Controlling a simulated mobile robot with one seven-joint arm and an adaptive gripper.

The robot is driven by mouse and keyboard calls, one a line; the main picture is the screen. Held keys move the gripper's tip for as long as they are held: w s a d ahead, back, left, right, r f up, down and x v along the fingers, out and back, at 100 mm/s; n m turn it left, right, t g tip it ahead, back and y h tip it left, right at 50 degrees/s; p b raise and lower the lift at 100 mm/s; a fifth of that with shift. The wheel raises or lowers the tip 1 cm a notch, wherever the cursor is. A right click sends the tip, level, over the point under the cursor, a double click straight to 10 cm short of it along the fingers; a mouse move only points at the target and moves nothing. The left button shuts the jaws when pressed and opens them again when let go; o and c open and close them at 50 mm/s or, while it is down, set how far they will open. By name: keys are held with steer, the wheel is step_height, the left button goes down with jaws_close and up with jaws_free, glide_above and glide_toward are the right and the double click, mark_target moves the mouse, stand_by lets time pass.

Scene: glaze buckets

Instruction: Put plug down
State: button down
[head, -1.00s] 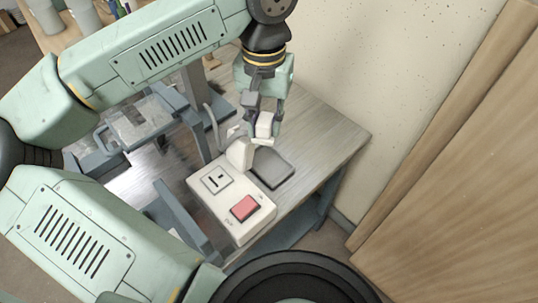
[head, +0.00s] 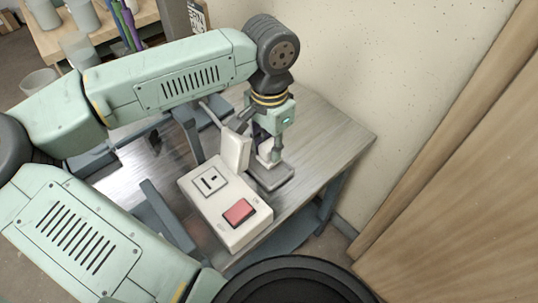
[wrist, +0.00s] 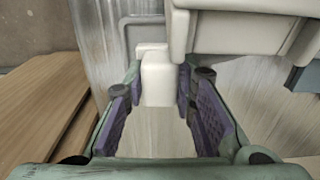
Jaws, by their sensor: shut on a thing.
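The plug is a small off-white block (wrist: 157,80). In the wrist view it sits between the purple pads of my gripper (wrist: 163,88), which is shut on it. In the head view my gripper (head: 268,158) points down at the grey flat tray (head: 272,180), with the plug (head: 265,153) partly hidden by the fingers. The plug is low over the tray; I cannot tell if it touches it. The white socket box (head: 225,208) with a slotted outlet (head: 209,181) and a red switch (head: 239,212) stands just left of and nearer than the tray.
A pale upright block (head: 236,150) rises behind the box, close to my gripper's left side. The metal table (head: 325,140) is clear to the right. Grey frame bars (head: 165,212) stand at the left. A wooden panel (head: 465,190) is at the far right.

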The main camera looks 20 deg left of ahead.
mark_target(269, 157)
steer(key=shift+f, duration=1.8)
steer(key=shift+f, duration=0.1)
steer(key=shift+f, duration=0.15)
steer(key=c, duration=1.3)
jaws_free()
steer(key=shift+c, duration=0.2)
steer(key=shift+r, duration=0.2)
step_height(269, 157, up, 12)
steer(key=shift+r, duration=0.1)
